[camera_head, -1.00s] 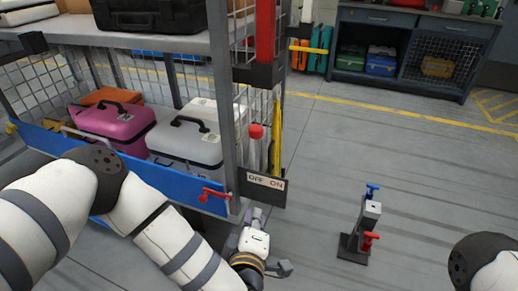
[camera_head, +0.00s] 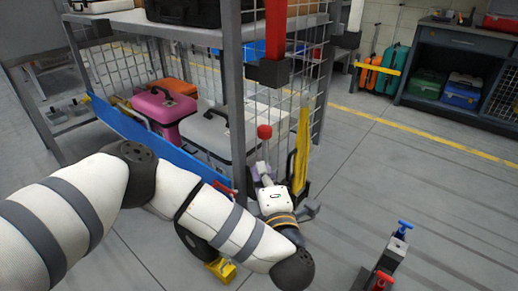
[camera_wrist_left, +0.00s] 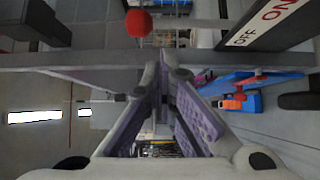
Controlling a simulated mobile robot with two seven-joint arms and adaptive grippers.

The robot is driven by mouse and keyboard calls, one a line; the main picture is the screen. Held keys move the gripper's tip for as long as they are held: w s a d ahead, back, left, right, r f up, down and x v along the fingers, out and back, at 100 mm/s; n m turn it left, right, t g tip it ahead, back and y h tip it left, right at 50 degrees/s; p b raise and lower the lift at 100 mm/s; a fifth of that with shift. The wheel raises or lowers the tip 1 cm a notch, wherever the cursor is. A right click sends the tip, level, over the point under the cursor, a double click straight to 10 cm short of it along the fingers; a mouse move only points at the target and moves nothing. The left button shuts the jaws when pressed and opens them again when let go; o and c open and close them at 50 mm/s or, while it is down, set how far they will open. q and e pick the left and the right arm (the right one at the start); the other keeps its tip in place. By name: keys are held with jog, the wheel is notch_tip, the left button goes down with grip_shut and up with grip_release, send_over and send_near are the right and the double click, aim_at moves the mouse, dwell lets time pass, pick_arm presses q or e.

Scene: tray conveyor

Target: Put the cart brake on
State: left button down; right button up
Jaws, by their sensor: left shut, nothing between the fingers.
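The cart brake lever has a red ball knob (camera_head: 264,131) and stands at the cart's near corner post. The knob also shows in the left wrist view (camera_wrist_left: 138,23), close ahead of the fingers. Its OFF/ON plate (camera_wrist_left: 262,25) shows at the upper right of the left wrist view; in the head view my gripper covers it. My left gripper (camera_head: 260,174) is just below the knob, in front of the lever's lower part. Its purple-padded fingers (camera_wrist_left: 165,75) are shut and empty. I cannot tell whether they touch the lever. My right gripper is out of view.
The cart's lower shelf holds pink (camera_head: 160,110), orange and grey cases behind a blue bar (camera_head: 120,118). A stand with blue and red handles (camera_head: 385,265) is at the lower right. A workbench (camera_head: 455,75) is at the back right. Floor between is clear.

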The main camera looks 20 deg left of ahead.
pick_arm(q)
jog(key=shift+a, duration=0.15)
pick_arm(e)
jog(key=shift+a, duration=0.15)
pick_arm(q)
jog(key=b+x, duration=0.3)
jog(key=x, duration=0.7)
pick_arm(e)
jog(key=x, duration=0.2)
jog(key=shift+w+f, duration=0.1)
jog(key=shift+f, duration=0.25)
